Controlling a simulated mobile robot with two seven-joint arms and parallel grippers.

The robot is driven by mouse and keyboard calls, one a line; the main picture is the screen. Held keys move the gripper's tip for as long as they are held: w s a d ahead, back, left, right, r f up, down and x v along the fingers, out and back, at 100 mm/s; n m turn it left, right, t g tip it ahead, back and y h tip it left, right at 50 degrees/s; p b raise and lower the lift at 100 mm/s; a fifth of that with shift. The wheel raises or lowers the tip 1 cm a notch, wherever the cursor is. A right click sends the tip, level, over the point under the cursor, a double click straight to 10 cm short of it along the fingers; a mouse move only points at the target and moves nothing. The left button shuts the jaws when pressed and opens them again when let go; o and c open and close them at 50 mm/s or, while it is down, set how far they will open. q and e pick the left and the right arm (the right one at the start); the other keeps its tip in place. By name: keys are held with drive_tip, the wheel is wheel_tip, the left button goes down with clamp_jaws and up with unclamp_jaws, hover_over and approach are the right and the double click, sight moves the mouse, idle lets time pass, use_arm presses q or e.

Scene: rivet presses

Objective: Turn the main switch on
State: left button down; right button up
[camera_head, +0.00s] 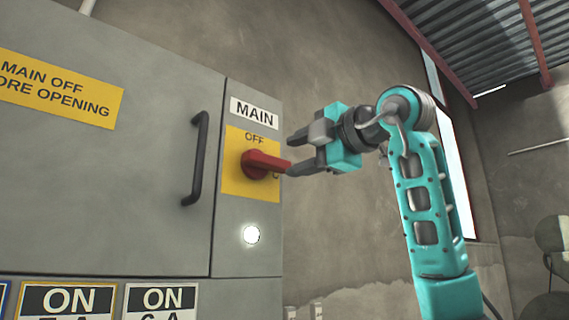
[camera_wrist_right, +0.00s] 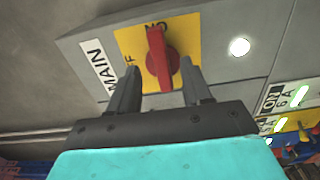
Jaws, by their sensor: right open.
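The main switch is a red rotary handle (camera_head: 264,164) on a yellow plate (camera_head: 238,183), under a white MAIN label on a grey cabinet. The word OFF shows above the handle in the head view. My right gripper (camera_head: 291,155) is open, just right of the handle, with its fingers pointing at the panel. In the right wrist view the red handle (camera_wrist_right: 160,60) lies beyond and between the two open fingertips (camera_wrist_right: 158,82). I cannot tell whether either finger touches it. My left gripper is not in view.
A round white lamp (camera_head: 250,235) is below the switch. A black door handle (camera_head: 198,158) stands out from the cabinet door left of the switch. ON labels (camera_head: 68,300) sit at the lower left.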

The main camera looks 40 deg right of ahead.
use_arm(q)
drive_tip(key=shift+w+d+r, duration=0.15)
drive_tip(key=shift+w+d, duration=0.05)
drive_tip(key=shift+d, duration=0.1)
use_arm(e)
drive_tip(key=s, duration=0.7)
drive_tip(key=shift+s+d, duration=0.35)
